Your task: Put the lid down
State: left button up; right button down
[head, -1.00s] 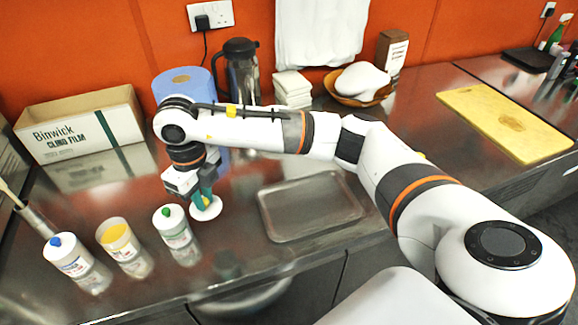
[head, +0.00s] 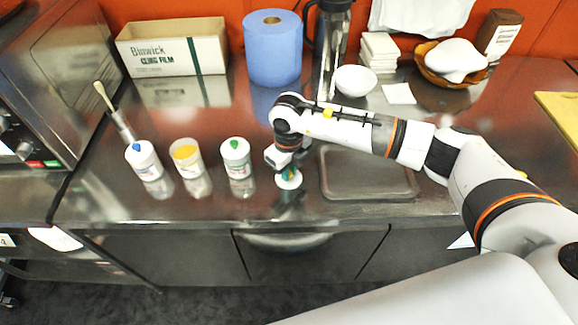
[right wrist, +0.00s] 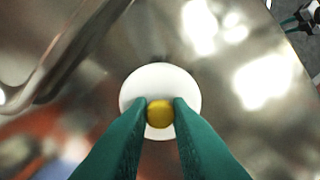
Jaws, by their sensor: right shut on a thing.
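The lid (head: 289,181) is a white disc. In the right wrist view its yellow knob (right wrist: 159,114) sits between the green fingertips, with the white disc (right wrist: 160,78) beyond it. My right gripper (head: 288,171) is shut on the knob and points down, just left of the grey tray. The lid is at or close over the steel counter (head: 262,208); I cannot tell whether it touches. The middle container (head: 187,168) stands without a lid and shows yellow contents.
A container with a green knob (head: 237,160) stands left of the lid, and one with a blue knob (head: 147,165) farther left. The tray (head: 340,187) lies at right. A blue roll (head: 272,55), a white bowl (head: 355,81) and a film box (head: 172,48) stand behind.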

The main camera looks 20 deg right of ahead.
jog(key=shift+f, duration=0.15)
jog(key=shift+f+b, duration=0.15)
jog(key=shift+b, duration=0.15)
jog(key=c, duration=1.3)
grip_release()
jog(key=shift+c, duration=0.2)
jog(key=shift+r+p, duration=0.35)
jog(key=shift+r, duration=0.3)
notch_tip(320, 180, up, 11)
jog(key=b, duration=0.3)
jog(key=shift+r, duration=0.15)
